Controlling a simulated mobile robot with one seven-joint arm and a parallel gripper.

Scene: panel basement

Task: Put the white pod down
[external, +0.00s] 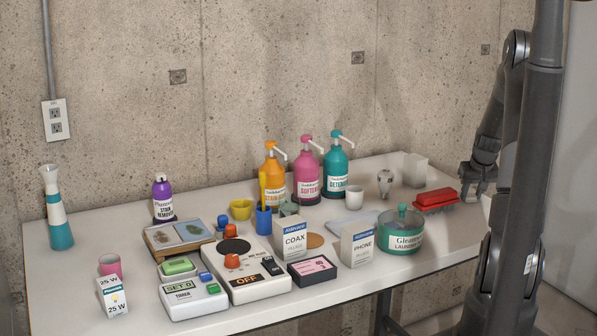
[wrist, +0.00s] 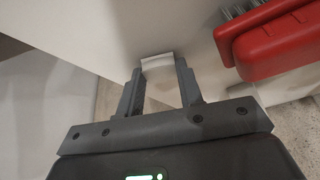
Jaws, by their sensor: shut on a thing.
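My gripper (external: 477,188) is at the right end of the table, just right of the red brush. In the wrist view my gripper (wrist: 160,72) is shut on the white pod (wrist: 158,65), a small pale piece between the fingertips. The pod's lower part is hidden by the fingers, and I cannot make the pod out in the external view. The white tabletop (wrist: 110,25) lies beyond the fingers. I cannot tell whether the pod touches it.
The red brush (external: 436,197) lies close to my gripper; it also shows in the wrist view (wrist: 275,45). The table's right front is clear.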

